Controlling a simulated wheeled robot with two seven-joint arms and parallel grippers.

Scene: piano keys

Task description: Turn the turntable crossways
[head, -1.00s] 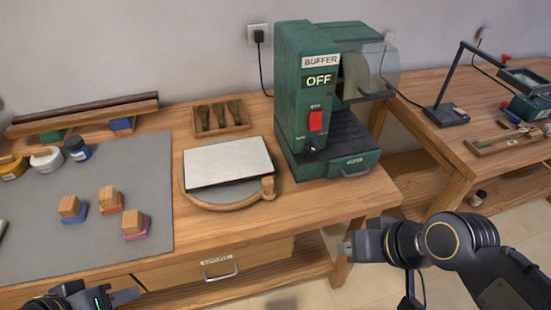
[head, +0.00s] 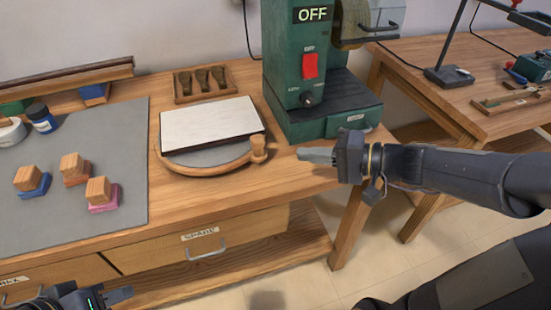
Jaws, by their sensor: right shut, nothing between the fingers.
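The turntable (head: 205,158) is a round grey disc with a wooden rim, lying on the wooden bench. A white-topped slab (head: 208,122) with dark sides lies on it, its long side running roughly left to right. A wooden knob (head: 258,148) stands at the rim's right front. My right gripper (head: 302,155) is shut and empty, a short way right of the knob and apart from it, fingers pointing left. My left gripper (head: 128,292) is at the bottom left, below the bench front; its jaw gap cannot be made out.
The green buffer machine (head: 280,75), marked OFF, stands right behind the turntable. A wooden tray (head: 182,98) with several tools lies behind it. A grey mat (head: 125,145) with wooden-topped blocks (head: 73,165) is on the left. The bench front before the turntable is clear.

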